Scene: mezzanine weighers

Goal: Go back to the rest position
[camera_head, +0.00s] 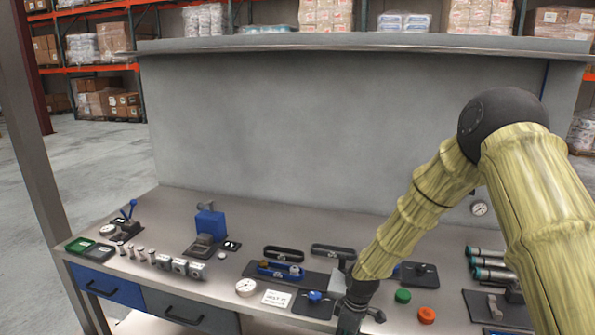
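My gripper (350,322) is at the lower middle of the head view, low over the front edge of the metal workbench (190,203). My arm comes down to it from the upper right. Only the dark back of the gripper shows and its fingertips are cut off or hidden, so I cannot tell whether it is open or holds anything. A dark board with a blue knob (314,296) lies just left of it. A green cap (403,296) and an orange cap (427,315) stand to its right.
A blue block device (210,224), a lever clamp (128,217) and a green tray (80,244) stand at left. A round gauge (246,287) and a white card (276,299) lie near the front. Steel cylinders (488,262) lie at right. A grey back panel (320,130) rises behind.

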